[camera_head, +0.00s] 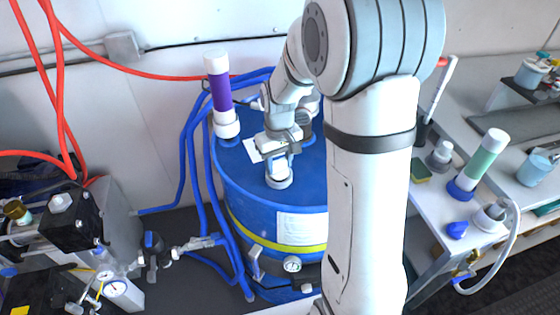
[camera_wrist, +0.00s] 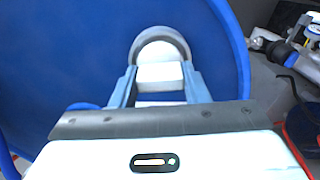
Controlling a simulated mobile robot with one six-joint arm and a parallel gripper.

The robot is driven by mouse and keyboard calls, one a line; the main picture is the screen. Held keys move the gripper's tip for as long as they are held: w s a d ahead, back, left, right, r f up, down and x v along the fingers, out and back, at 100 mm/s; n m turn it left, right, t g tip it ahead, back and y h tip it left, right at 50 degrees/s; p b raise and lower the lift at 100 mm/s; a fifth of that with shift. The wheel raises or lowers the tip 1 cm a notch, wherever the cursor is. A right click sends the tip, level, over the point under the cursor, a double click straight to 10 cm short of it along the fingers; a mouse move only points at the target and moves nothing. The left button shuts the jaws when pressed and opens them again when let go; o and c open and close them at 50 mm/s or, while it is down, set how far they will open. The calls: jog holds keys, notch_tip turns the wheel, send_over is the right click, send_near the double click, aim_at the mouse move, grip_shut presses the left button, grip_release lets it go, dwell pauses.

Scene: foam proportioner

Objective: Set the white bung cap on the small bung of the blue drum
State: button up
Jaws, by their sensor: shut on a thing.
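The blue drum (camera_head: 240,180) stands in the middle of the head view, and its blue top (camera_wrist: 70,60) fills much of the wrist view. My gripper (camera_head: 280,166) points down at the near part of the drum top. In the wrist view its two fingers (camera_wrist: 159,88) are shut on the white bung cap (camera_wrist: 160,74). A grey ring with a white face (camera_wrist: 159,45) shows just beyond the fingertips, at the drum top. In the head view the cap (camera_head: 279,181) is low at the drum top. The small bung is not clearly visible, and I cannot tell whether the cap touches it.
A purple cylinder with white ends (camera_head: 219,92) stands at the drum's back left. Blue hoses (camera_head: 192,150) run down the drum's left side. A bench (camera_head: 440,205) with bottles is at right. A pump unit with gauges (camera_head: 95,240) is at left.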

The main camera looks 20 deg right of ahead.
aim_at(279, 161)
jog(key=shift+f+b, duration=0.35)
jog(key=shift+f, duration=0.15)
jog(key=o, duration=0.7)
jog(key=shift+r+p, duration=3.85)
jog(key=shift+r, duration=1.7)
jog(key=s+r+m+t+b, duration=0.1)
jog(key=s, duration=0.5)
jog(key=s+r+m+t+b, duration=0.1)
jog(key=s+r+b, duration=0.1)
jog(key=s, duration=0.5)
jog(key=s+r+t+b, duration=0.1)
jog(key=s+b, duration=0.1)
jog(key=s, duration=0.4)
jog(key=shift+s+d+r+m, duration=0.15)
jog(key=shift+s+r+m, duration=0.05)
jog(key=shift+r+m, duration=0.2)
